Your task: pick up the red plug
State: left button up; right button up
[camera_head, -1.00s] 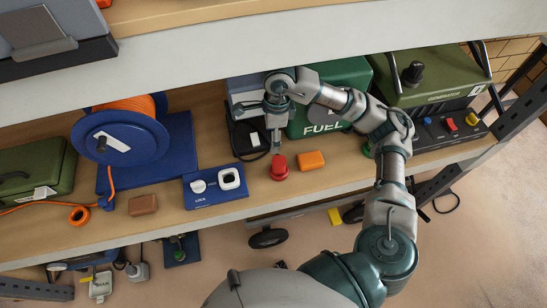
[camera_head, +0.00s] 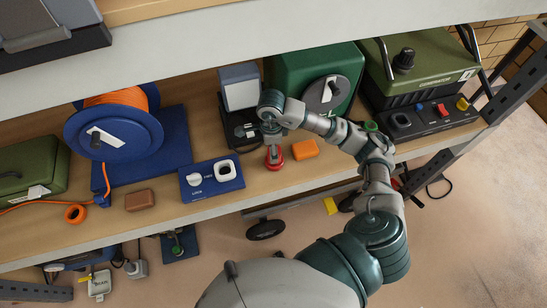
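The red plug (camera_head: 281,163) stands upright on the wooden shelf near its front edge, between the blue lock panel and an orange block. My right gripper (camera_head: 273,157) points down over the plug from above, its fingers at the plug's top and covering part of it. The picture is too small to show whether the fingers are closed on it. The plug appears to rest on the shelf. My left gripper is out of view.
The orange block (camera_head: 304,149) lies close to the plug's right. The blue lock panel (camera_head: 212,180) is to its left, with a brown block (camera_head: 139,200) further left. The upper shelf (camera_head: 250,45) overhangs.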

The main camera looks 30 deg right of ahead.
jog(key=shift+a+f, duration=0.15)
jog(key=shift+f, duration=0.45)
jog(key=shift+a+f, duration=0.15)
jog(key=shift+f, duration=0.4)
jog(key=shift+d+f, duration=0.2)
jog(key=shift+f, duration=0.05)
jog(key=shift+d+f, duration=0.1)
jog(key=shift+d, duration=0.25)
jog(key=shift+d+f, duration=0.2)
jog(key=shift+d, duration=0.7)
jog(key=c, duration=1)
jog(key=shift+a, duration=0.3)
jog(key=shift+c, duration=1)
jog(key=shift+a+r, duration=0.1)
jog(key=shift+a, duration=0.2)
jog(key=shift+a+r, duration=0.1)
jog(key=shift+a, duration=0.25)
jog(key=shift+c, duration=0.2)
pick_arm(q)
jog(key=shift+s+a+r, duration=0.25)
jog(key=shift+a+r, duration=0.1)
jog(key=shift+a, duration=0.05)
pick_arm(e)
jog(key=shift+d, duration=0.2)
